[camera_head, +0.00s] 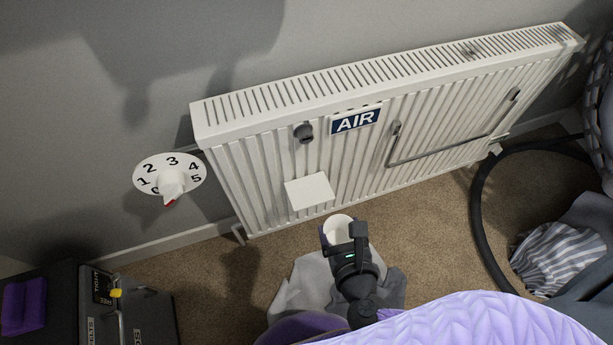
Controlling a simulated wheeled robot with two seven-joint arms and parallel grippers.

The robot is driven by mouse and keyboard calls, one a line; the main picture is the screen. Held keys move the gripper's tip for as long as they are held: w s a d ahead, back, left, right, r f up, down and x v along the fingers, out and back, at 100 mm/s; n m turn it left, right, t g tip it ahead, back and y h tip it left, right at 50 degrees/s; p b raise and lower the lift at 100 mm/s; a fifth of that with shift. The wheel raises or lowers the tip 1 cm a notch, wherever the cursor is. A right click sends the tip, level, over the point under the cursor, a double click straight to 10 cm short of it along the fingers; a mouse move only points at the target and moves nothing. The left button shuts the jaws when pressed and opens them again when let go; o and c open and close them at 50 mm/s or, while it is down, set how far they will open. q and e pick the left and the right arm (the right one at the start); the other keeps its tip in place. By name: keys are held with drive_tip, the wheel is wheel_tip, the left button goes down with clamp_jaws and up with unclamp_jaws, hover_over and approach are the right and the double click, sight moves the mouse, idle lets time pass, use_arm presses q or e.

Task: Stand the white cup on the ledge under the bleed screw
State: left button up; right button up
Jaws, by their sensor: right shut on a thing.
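The white cup (337,226) is held by my right gripper (344,243), which is shut on it. The cup's round rim shows from above, and the gripper hides its near side. The ledge (309,192) is a small white square plate on the front of the radiator. It is bare and lies up and left of the cup in the picture, apart from it. The bleed screw (303,133) is a dark grey round knob above the ledge, left of a blue AIR sign (355,121). My left gripper is not in view.
The white radiator (250,165) has a grey rail (440,151) on its right part. A numbered dial (170,175) stands at its left. Crumpled grey cloth (300,282) lies under my right gripper. A black hose (478,215) curves at right. Dark cases stand at lower left.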

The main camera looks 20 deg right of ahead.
drive_tip(key=w+b, duration=0.1)
drive_tip(key=w, duration=0.4)
drive_tip(key=w+b, duration=0.2)
drive_tip(key=w, duration=0.4)
drive_tip(key=w+b, duration=0.1)
drive_tip(key=w, duration=0.4)
drive_tip(key=shift+w+a+f+b, duration=0.2)
drive_tip(key=shift+a+b, duration=0.1)
drive_tip(key=shift+b, duration=0.05)
drive_tip(key=f+b, duration=0.2)
drive_tip(key=shift+s+f, duration=0.2)
drive_tip(key=shift+f, duration=0.2)
drive_tip(key=shift+f+b, duration=0.3)
drive_tip(key=shift+b, duration=0.15)
wheel_tip(320, 180, down, 4)
drive_tip(key=b, duration=0.3)
drive_tip(key=shift+w+b, duration=0.2)
drive_tip(key=shift+b, duration=0.35)
drive_tip(key=shift+r+p, duration=0.3)
drive_tip(key=shift+r, duration=0.15)
drive_tip(key=o, duration=0.8)
drive_tip(key=shift+f, duration=0.2)
drive_tip(key=shift+o, duration=1.2)
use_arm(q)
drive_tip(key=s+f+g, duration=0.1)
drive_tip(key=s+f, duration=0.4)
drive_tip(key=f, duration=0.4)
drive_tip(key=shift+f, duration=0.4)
